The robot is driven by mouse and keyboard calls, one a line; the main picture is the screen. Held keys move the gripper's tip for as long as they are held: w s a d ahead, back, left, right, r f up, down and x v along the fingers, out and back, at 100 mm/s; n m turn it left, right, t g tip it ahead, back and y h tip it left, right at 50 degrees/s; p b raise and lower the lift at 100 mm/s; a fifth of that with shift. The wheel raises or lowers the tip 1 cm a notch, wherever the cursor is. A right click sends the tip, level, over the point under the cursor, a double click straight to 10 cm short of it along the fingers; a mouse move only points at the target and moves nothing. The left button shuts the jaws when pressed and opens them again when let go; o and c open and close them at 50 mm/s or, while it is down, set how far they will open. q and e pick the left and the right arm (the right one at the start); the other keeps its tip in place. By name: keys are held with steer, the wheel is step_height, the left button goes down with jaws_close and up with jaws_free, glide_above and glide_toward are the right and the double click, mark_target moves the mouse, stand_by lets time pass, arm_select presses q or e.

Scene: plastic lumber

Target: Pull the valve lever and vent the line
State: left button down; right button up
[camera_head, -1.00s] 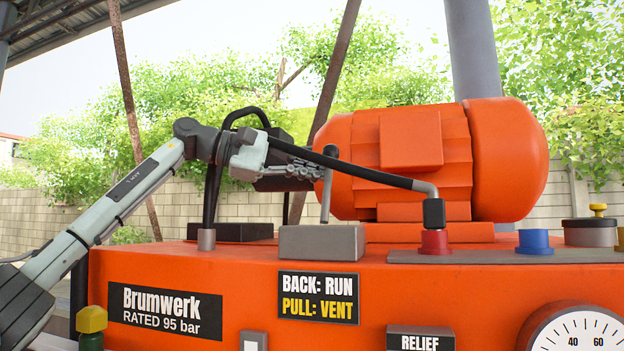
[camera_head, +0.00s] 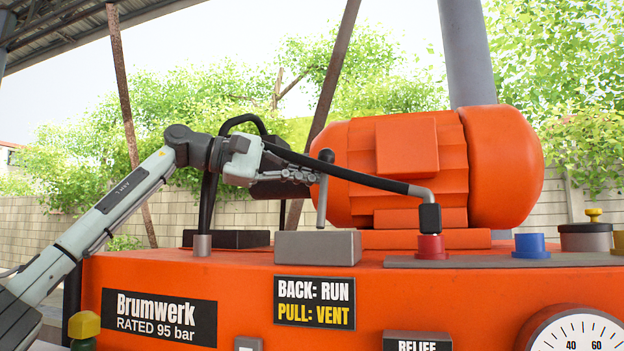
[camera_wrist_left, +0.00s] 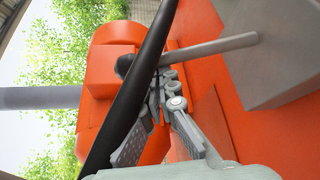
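The valve lever (camera_head: 322,204) is a thin grey rod with a dark ball knob, standing nearly upright from a grey block (camera_head: 318,247) on the orange machine. A plate (camera_head: 314,302) below it reads "BACK: RUN, PULL: VENT". My left gripper (camera_head: 312,177) has its fingertips right by the lever's upper part, below the knob. In the left wrist view the lever (camera_wrist_left: 215,48) runs from the block to the knob beside the finger linkage (camera_wrist_left: 166,85). A black hose covers part of this meeting, so contact and finger opening are unclear. My right gripper is out of view.
The black hose (camera_head: 370,178) slopes across in front of the gripper to a red fitting (camera_head: 431,246). An orange motor (camera_head: 430,165) stands behind. A blue cap (camera_head: 530,245), a gauge (camera_head: 580,335) and a relief plate (camera_head: 417,343) are to the right.

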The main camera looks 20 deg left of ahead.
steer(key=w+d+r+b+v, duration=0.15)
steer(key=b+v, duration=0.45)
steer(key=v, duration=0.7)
arm_select(q)
steer(key=s+m+t+h+b, duration=0.1)
steer(key=s+m+h, duration=0.2)
steer(key=s+m, duration=0.4)
steer(key=shift+s+t+h, duration=0.3)
steer(key=shift+s, duration=0.6)
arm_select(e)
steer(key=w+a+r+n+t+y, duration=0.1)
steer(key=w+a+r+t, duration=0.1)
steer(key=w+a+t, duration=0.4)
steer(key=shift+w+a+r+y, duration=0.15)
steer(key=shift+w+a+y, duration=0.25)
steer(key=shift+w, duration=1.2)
arm_select(q)
steer(key=shift+d, duration=0.1)
steer(key=v, duration=1.2)
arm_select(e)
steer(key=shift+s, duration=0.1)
